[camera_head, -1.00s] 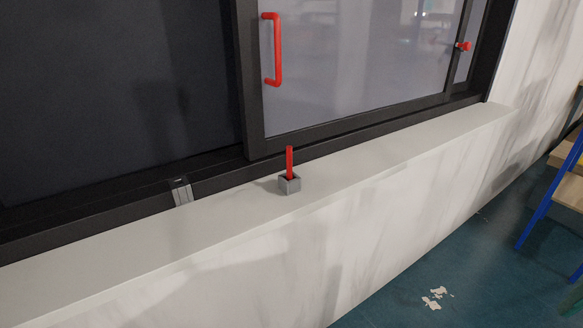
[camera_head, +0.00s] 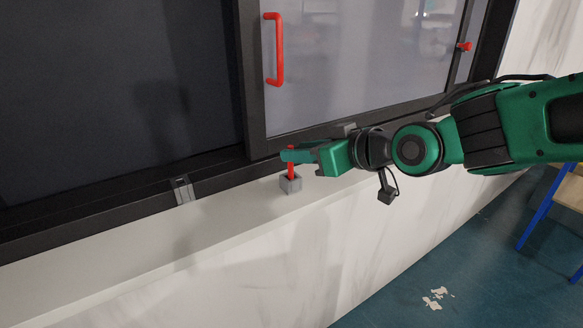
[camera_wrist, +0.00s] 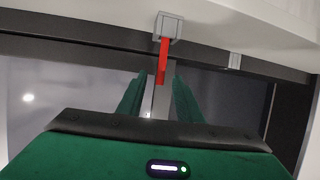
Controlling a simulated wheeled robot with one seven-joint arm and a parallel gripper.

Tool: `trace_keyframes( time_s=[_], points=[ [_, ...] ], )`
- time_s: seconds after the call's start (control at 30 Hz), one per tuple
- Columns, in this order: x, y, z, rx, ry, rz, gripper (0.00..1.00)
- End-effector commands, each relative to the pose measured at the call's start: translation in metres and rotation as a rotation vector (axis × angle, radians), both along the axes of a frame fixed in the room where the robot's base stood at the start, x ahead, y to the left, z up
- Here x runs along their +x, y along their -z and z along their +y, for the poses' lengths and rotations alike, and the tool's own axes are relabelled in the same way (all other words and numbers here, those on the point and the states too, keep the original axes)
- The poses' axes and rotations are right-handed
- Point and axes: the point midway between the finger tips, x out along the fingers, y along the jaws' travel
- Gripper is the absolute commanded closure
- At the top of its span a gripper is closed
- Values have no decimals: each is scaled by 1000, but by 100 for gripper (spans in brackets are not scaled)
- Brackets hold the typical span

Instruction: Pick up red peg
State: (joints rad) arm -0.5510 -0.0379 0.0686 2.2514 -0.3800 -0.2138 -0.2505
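The red peg (camera_head: 291,171) stands upright in a small grey block holder (camera_head: 290,185) on the white sill. My green gripper (camera_head: 290,156) reaches in from the right in the head view, its fingers level with the upper part of the peg and partly hiding it. In the wrist view the two green fingers (camera_wrist: 152,92) are spread apart. The red peg (camera_wrist: 164,60) shows between and just beyond their tips, rising out of the grey holder (camera_wrist: 168,28). I cannot tell whether a finger touches it.
The white sill (camera_head: 120,270) runs under a dark window frame with a sliding pane that has a red handle (camera_head: 274,50). A small red knob (camera_head: 465,46) is on the right. A metal bracket (camera_head: 182,189) sits on the frame at the left. The sill left of the holder is clear.

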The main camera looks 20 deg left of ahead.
Motion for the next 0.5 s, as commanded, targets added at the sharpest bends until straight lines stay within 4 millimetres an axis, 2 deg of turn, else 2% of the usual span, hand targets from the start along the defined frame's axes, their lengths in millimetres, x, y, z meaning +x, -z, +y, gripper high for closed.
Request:
trace_keyframes(
  time_s=[0.1, 0.37, 0.5],
  points=[
    [8, 6, 11, -1, 1, 1, 68],
    [16, 13, 23, -2, 2, 1, 68],
    [23, 21, 36, -2, 2, 2, 68]
  ],
)
